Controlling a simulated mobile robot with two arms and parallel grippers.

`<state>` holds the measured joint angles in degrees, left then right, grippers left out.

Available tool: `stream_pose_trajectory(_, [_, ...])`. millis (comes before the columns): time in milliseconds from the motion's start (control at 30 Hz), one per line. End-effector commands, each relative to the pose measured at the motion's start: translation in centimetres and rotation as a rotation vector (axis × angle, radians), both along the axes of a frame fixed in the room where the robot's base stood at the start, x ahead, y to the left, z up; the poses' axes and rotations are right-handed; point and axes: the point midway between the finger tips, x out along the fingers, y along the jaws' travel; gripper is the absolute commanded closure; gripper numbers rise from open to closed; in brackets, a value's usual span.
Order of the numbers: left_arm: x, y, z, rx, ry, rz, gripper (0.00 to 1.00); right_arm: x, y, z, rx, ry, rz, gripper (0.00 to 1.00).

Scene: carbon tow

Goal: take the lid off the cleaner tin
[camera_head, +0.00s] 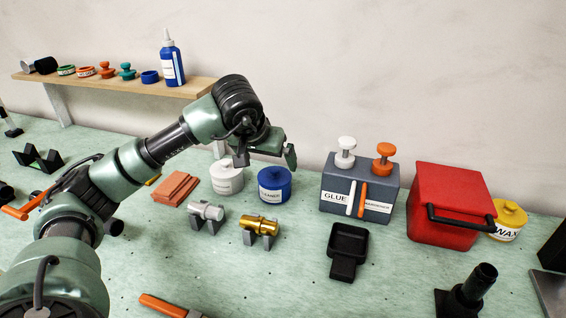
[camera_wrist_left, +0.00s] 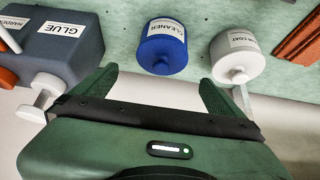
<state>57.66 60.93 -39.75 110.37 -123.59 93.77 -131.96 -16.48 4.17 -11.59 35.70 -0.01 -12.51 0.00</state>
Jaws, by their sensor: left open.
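The cleaner tin (camera_head: 274,187) is a blue round tin with a white CLEANER label, upright on the green bench in the middle of the head view. Its blue lid with a small knob is on it; the lid's top is partly hidden behind my gripper there. The tin (camera_wrist_left: 165,45) also shows in the left wrist view, ahead of the fingers and apart from them. My left gripper (camera_head: 266,156) is open and empty, above the tin. In the left wrist view its two green fingers (camera_wrist_left: 157,82) are spread wide.
A white tin (camera_head: 227,180) stands close left of the cleaner tin. Silver (camera_head: 206,211) and gold (camera_head: 260,226) cylinders rest on stands in front. A grey glue box (camera_head: 335,185), a black tray (camera_head: 349,240), a red box (camera_head: 445,200) and a yellow wax tin (camera_head: 508,222) lie rightward.

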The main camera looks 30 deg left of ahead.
Motion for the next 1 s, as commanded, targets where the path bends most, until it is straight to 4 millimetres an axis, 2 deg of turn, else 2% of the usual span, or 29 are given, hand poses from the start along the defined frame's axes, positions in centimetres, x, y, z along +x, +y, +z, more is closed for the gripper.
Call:
stream_pose_trajectory(33, [0.1,0.1,-0.1,0.006,0.000,0.000,0.00,-0.9,-0.3,0.0,-0.005,0.012,0.001,0.64])
stream_pose_trajectory(200, [1.0,0.3,-1.6,0.007,0.002,0.000,0.00,-1.8,-0.8,0.1,-0.011,0.026,0.002,0.64])
stream_pose_trajectory(600, [3.5,1.0,-6.1,0.005,0.002,0.000,0.00,-1.7,-1.0,1.0,-0.012,0.024,0.000,0.64])
stream_pose_trajectory(900, [3.8,1.1,-6.6,0.007,0.000,-0.001,0.00,-1.1,-0.9,1.0,-0.011,0.015,0.000,0.64])
stream_pose_trajectory(1000, [3.8,1.1,-6.6,0.007,0.000,-0.001,0.28,-1.1,-0.9,1.0,-0.010,0.015,-0.001,0.64])
